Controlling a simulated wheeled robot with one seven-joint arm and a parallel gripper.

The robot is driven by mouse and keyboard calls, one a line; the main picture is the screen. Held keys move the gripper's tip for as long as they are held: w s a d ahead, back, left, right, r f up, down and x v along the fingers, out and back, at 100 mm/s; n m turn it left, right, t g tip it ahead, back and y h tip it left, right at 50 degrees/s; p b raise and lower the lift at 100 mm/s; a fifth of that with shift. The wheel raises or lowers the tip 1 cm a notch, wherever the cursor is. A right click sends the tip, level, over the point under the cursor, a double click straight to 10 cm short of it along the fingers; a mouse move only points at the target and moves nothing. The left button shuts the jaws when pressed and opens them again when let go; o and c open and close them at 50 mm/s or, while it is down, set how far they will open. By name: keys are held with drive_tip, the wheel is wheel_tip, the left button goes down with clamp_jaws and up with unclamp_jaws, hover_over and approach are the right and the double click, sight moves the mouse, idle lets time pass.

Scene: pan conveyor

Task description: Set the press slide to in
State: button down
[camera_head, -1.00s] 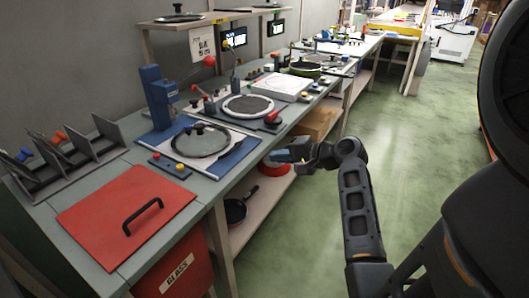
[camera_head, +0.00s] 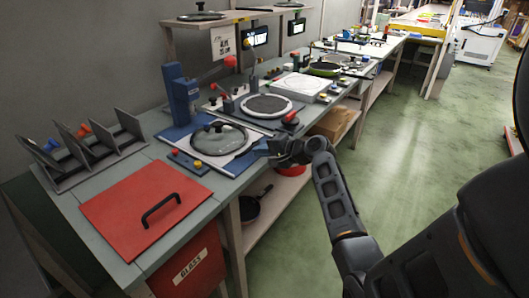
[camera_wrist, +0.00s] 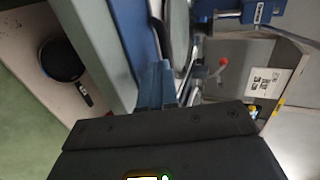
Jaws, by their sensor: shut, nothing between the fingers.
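The press has a blue upright column (camera_head: 184,98) and a red-knobbed lever (camera_head: 230,62). In front of it lies a pale slide plate (camera_head: 208,161) on a blue base, with a glass lid (camera_head: 217,137) on top. The plate juts toward the front edge of the bench. My gripper (camera_head: 262,147) is shut and empty beside the plate's right front corner. In the wrist view its blue fingertips (camera_wrist: 157,75) are close to the blue base (camera_wrist: 130,35); I cannot tell whether they touch.
A small block with red, yellow and blue buttons (camera_head: 190,160) stands left of the plate. A red panel with a black handle (camera_head: 120,200) lies front left, near a grey rack (camera_head: 75,155). A round dark plate (camera_head: 266,105) stands behind. A black pan (camera_head: 250,207) sits below.

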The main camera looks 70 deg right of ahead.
sight(236, 143)
drive_tip(key=w, duration=0.2)
drive_tip(key=w+d, duration=0.1)
drive_tip(key=w, duration=0.1)
drive_tip(key=w+b, duration=0.1)
drive_tip(key=w, duration=0.1)
drive_tip(key=shift+w+d, duration=0.25)
drive_tip(key=shift+w, duration=0.1)
drive_tip(key=shift+w+r, duration=0.1)
drive_tip(key=shift+w, duration=0.1)
